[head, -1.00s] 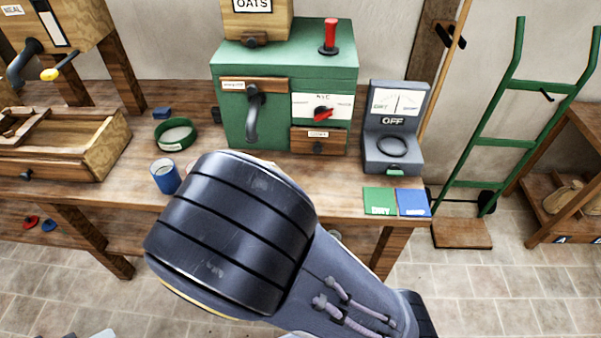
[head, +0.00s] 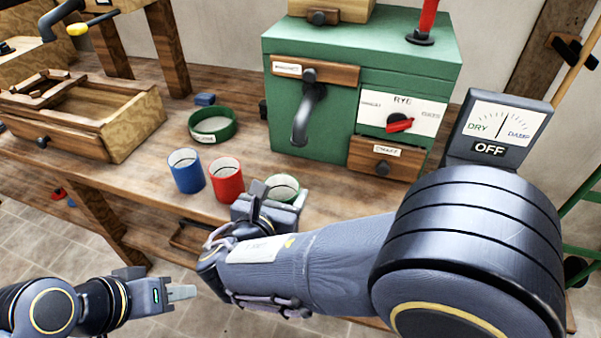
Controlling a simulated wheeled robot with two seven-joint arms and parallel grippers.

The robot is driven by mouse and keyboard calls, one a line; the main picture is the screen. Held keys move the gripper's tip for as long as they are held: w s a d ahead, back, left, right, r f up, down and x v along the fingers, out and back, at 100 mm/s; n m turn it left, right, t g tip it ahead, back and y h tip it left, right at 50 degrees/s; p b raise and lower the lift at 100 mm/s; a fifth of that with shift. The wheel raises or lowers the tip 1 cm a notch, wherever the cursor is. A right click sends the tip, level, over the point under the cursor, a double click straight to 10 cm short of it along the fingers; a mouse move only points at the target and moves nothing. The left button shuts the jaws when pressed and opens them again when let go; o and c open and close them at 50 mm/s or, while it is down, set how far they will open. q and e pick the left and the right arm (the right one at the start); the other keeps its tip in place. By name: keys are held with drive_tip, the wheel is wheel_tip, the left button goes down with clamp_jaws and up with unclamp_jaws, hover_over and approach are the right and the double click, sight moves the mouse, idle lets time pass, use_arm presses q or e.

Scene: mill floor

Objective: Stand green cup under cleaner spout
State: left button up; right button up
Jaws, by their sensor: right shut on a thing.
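The green cup (head: 284,182) stands upright at the front of the bench, its rim and pale inside showing and its lower part hidden by my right gripper (head: 278,197). My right gripper is shut on it. The cleaner (head: 270,110) is a green box machine behind the cup. Its grey curved spout (head: 308,117) hangs from the front, above and a little right of the cup, with a clear gap between them. My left gripper (head: 180,293) is low at the left, away from the bench top, seen side-on, so its opening is unclear.
A red cup (head: 226,181) and a blue cup (head: 186,172) stand just left of the green cup. A green round sieve (head: 212,126) lies behind them. A chaff drawer (head: 385,161) and a grey meter (head: 490,140) reading OFF are at the right. Bench space before the spout is clear.

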drive_tip(key=shift+b+x, duration=0.55)
drive_tip(key=shift+x, duration=5.45)
drive_tip(key=shift+f, duration=0.2)
drive_tip(key=o, duration=1.2)
